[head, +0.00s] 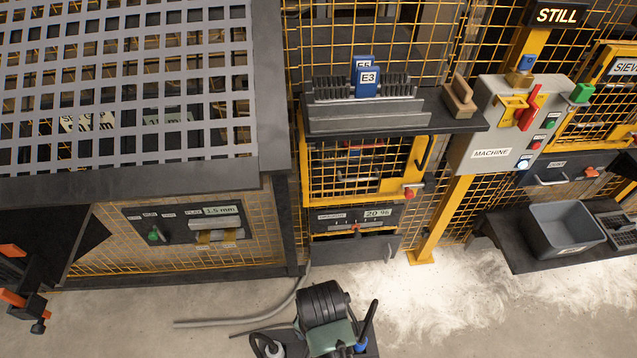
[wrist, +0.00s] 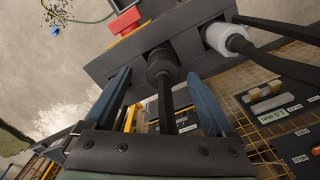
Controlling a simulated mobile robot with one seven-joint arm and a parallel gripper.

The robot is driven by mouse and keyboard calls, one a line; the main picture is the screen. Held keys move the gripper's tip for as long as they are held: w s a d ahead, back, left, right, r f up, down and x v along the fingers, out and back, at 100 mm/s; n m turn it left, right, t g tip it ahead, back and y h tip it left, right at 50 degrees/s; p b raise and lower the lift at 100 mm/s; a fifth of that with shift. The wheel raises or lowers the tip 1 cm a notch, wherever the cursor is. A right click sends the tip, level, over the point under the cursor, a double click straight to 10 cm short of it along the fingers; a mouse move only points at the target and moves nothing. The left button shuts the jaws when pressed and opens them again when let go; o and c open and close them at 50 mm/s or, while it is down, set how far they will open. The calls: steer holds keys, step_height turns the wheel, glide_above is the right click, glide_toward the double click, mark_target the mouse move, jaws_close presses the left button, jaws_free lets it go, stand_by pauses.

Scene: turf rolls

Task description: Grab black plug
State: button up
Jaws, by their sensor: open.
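The black plug (wrist: 162,66) sits in a dark grey socket box (wrist: 188,40) in the wrist view, with its black cable running down toward my palm. My gripper (wrist: 158,76) is open. Its two blue-grey fingers stand on either side of the plug and cable in the picture, with gaps on both sides. I cannot tell how deep the fingertips reach. A white plug (wrist: 226,38) with a thick black cable sits in the same box, right of the black one. In the head view my arm shows at the bottom; the black plug is not clearly visible there.
A red block (wrist: 125,18) is on the box's far side. In the head view, a shelf (head: 440,110), a machine control box (head: 497,128) and a grey bin (head: 566,230) stand beyond. A grey hose (head: 235,322) lies on the floor. White powder covers floor at right.

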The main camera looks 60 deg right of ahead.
step_height(320, 180, down, 4)
steer(key=shift+w+a+f, duration=0.1)
steer(key=shift+w, duration=0.05)
jaws_close()
stand_by(0.5)
